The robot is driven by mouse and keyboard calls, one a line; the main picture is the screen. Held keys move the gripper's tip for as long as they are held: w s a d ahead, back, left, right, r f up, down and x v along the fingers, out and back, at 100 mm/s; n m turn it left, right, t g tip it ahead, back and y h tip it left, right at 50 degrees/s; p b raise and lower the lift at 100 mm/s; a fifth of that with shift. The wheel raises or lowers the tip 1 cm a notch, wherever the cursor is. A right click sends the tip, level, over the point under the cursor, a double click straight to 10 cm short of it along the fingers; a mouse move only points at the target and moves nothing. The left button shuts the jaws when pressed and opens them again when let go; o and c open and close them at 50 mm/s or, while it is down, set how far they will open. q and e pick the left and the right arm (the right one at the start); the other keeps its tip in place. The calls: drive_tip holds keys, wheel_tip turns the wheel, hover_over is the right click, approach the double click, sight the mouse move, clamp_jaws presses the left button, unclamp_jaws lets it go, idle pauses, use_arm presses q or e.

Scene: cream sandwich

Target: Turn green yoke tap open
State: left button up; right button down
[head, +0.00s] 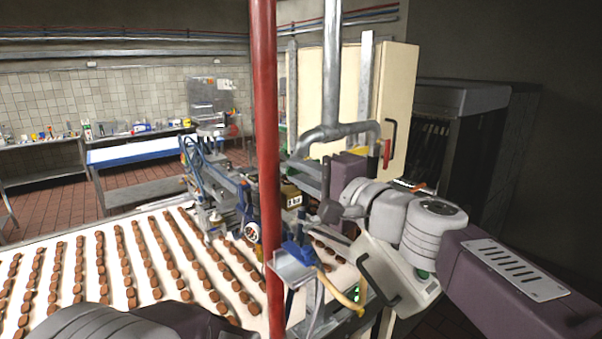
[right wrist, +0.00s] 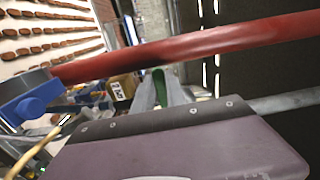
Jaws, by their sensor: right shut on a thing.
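The green yoke tap handle (right wrist: 159,88) shows as a narrow green strip between the metal fingers of my right gripper (right wrist: 160,95) in the right wrist view. The fingers are shut on it. In the head view my right gripper (head: 327,178) is beside the grey pipework, right of the red pipe. How far the handle is turned cannot be told. My left gripper is not in view; only part of my left arm shows at the bottom.
A red vertical pipe (head: 265,150) stands close in front; it also crosses the right wrist view (right wrist: 200,45). A blue fitting (head: 298,252) sits below. Rows of biscuits lie on a white conveyor (head: 75,290).

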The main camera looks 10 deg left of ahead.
drive_tip(key=w+d+f+n+b, duration=0.3)
drive_tip(key=w+f+n+b, duration=0.1)
drive_tip(key=n+b, duration=1.3)
drive_tip(key=shift+f+n, duration=0.4)
drive_tip(key=shift+f, duration=0.05)
idle(0.4)
drive_tip(key=c, duration=1.4)
unclamp_jaws()
drive_tip(key=shift+o, duration=0.2)
